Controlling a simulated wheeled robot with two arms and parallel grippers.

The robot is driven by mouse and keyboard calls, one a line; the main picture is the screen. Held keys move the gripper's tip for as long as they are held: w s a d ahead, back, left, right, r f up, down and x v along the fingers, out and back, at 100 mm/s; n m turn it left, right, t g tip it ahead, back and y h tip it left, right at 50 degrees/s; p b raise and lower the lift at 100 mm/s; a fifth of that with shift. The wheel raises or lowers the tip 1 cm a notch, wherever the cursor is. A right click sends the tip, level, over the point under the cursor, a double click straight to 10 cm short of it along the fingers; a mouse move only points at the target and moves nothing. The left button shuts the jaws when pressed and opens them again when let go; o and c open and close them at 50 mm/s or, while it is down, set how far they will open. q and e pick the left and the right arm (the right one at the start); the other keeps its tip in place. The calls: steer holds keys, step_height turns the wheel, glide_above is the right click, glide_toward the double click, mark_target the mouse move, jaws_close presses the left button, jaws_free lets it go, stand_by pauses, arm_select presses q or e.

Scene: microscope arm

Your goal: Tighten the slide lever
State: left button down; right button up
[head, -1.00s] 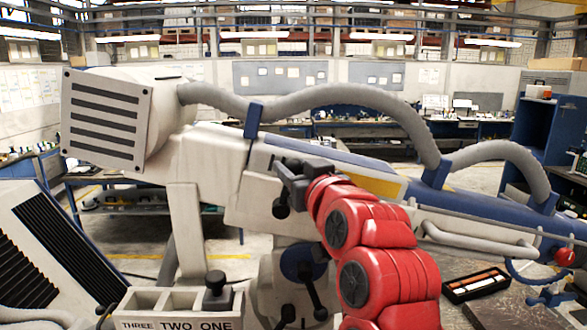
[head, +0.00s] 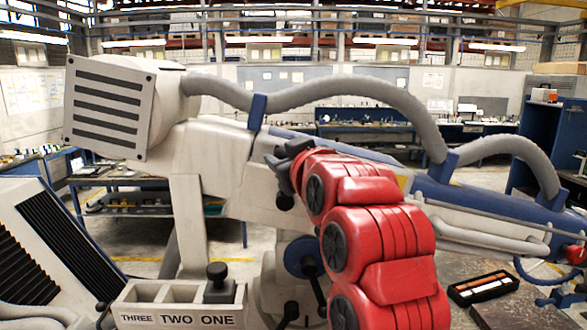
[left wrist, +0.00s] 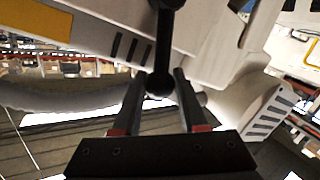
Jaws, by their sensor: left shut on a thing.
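The slide lever is a black rod with ball ends on the side of the pale microscope arm (head: 225,165). In the left wrist view the lever (left wrist: 164,45) runs down from the top edge, and its lower ball lies between my fingertips. My left gripper (left wrist: 159,80) is shut on it there. In the head view my left gripper (head: 283,168) is at the arm's side, at the end of my red arm. A black ball knob (head: 284,203) shows just below it. My red arm hides part of the microscope arm. My right gripper is not in view.
Below are a blue-faced joint (head: 303,257) and other black levers (head: 313,285). A block marked THREE TWO ONE (head: 180,318) with a black knob (head: 217,272) stands at lower left. A grey hose (head: 340,90) arches above. An open tray (head: 482,288) lies at right.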

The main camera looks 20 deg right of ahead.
arm_select(q)
steer(key=shift+w+a+f+n+g+b, duration=0.15)
steer(key=shift+a+n+b, duration=0.35)
steer(key=shift+n+b, duration=0.1)
steer(key=shift+w+a+f+n+g+b, duration=0.1)
steer(key=shift+w+a+n+g+b, duration=0.1)
steer(key=shift+a+n+b, duration=0.35)
steer(key=shift+w+a+f+n+g+b, duration=0.1)
steer(key=shift+a+f+n+g+b, duration=0.05)
steer(key=shift+a+n+b, duration=0.4)
steer(key=shift+d, duration=0.1)
